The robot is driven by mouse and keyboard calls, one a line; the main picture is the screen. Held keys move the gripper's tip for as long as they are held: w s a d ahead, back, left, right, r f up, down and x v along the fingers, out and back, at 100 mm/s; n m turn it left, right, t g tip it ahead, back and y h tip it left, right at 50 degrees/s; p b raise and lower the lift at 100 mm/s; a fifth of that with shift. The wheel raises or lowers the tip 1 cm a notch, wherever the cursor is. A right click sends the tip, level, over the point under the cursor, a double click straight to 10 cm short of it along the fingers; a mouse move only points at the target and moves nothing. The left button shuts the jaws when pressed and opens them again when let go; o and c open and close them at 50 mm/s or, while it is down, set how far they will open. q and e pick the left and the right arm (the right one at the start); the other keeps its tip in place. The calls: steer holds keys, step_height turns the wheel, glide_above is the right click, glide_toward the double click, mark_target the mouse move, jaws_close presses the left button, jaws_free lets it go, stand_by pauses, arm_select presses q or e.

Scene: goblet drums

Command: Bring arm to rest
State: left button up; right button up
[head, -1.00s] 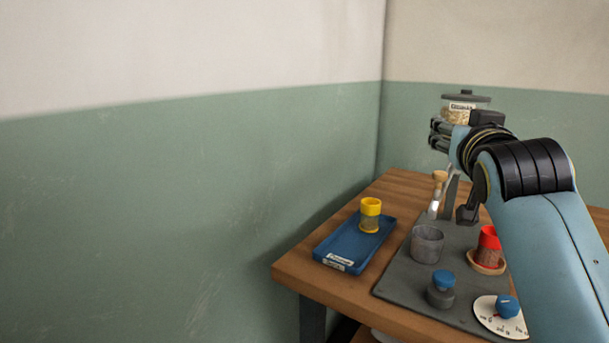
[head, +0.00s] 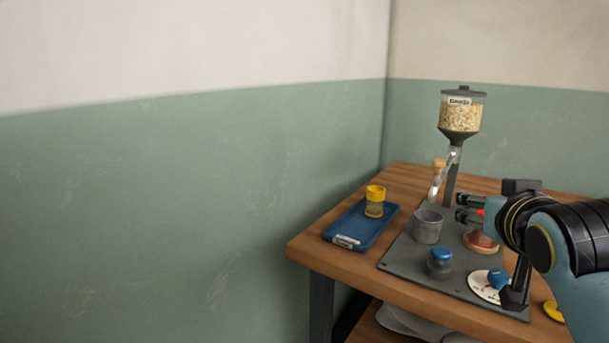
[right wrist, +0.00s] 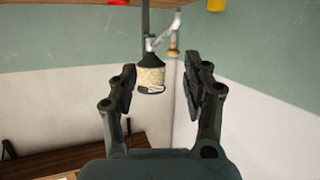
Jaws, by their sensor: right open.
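My right gripper (head: 468,208) is in the head view at the right, in front of the red-topped jar and partly hiding it. Its fingers point left, toward the grey cup, and hold nothing. In the right wrist view its two fingers (right wrist: 163,90) stand wide apart. That view looks upside down, with the hopper (right wrist: 150,78) seen between the fingers at a distance. My right arm comes in from the right edge. My left gripper does not show.
On the wooden table (head: 305,248), a blue tray (head: 345,232) bears a yellow-lidded jar (head: 375,202). A grey mat (head: 402,255) bears a grey cup (head: 427,227), a blue-topped pot (head: 439,262), a dial (head: 483,287) and the grain hopper (head: 460,115) on its post. Left of the table is free.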

steer(key=s+f+n+g+y, duration=0.1)
steer(key=s+f+g, duration=0.4)
steer(key=s, duration=0.5)
steer(key=s+f+n+g+y, duration=0.1)
steer(key=s+f+g, duration=0.1)
steer(key=s+f, duration=0.65)
steer(key=s+f+n+g+y, duration=0.1)
steer(key=s+f+g, duration=0.25)
steer(key=s, duration=0.95)
steer(key=s+d+f+g, duration=0.1)
steer(key=s+f, duration=0.1)
steer(key=f, duration=1.2)
steer(key=s+d+f+g, duration=0.1)
steer(key=d+f, duration=0.1)
steer(key=f, duration=1.2)
steer(key=s+f, duration=1.3)
steer(key=s, duration=0.4)
steer(key=shift+d+g, duration=0.2)
steer(key=shift+g, duration=0.15)
